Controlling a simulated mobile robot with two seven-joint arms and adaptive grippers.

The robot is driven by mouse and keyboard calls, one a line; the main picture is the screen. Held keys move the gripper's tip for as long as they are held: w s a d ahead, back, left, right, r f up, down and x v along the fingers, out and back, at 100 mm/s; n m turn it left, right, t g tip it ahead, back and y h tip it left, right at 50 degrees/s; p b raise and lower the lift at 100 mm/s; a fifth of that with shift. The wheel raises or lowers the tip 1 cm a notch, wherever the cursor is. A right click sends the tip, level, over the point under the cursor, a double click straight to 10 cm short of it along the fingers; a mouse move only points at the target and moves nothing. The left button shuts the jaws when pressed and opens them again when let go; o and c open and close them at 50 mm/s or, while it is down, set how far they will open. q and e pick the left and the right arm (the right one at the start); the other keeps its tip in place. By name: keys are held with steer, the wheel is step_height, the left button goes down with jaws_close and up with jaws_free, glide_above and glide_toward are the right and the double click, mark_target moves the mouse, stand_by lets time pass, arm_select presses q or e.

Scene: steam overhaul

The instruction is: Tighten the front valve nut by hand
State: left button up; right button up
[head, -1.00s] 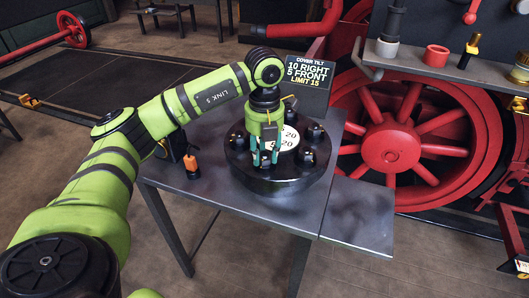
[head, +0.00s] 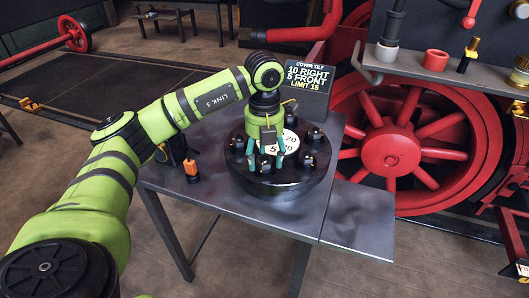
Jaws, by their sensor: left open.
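The round black valve cover (head: 285,185) lies on the grey table, with several dark nuts on studs around its rim and a pale numbered dial (head: 291,141) in the middle. The front nut (head: 264,163) is at the near side of the cover. My left gripper (head: 266,164) points down over it, with its teal fingers spread to either side of the nut. The fingers are open, and I cannot tell whether they touch it. The gripper hides part of the dial. My right gripper is not in view.
A sign (head: 303,78) behind the cover reads "COVER TILT 10 RIGHT 5 FRONT LIMIT 15". A small orange-topped item (head: 191,168) stands left of the cover. A red wheel (head: 391,150) and a shelf (head: 440,72) stand at the right. The table's front right (head: 355,235) is clear.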

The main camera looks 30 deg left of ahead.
mark_target(264, 158)
arm_select(q)
step_height(264, 158, up, 12)
stand_by(0.5)
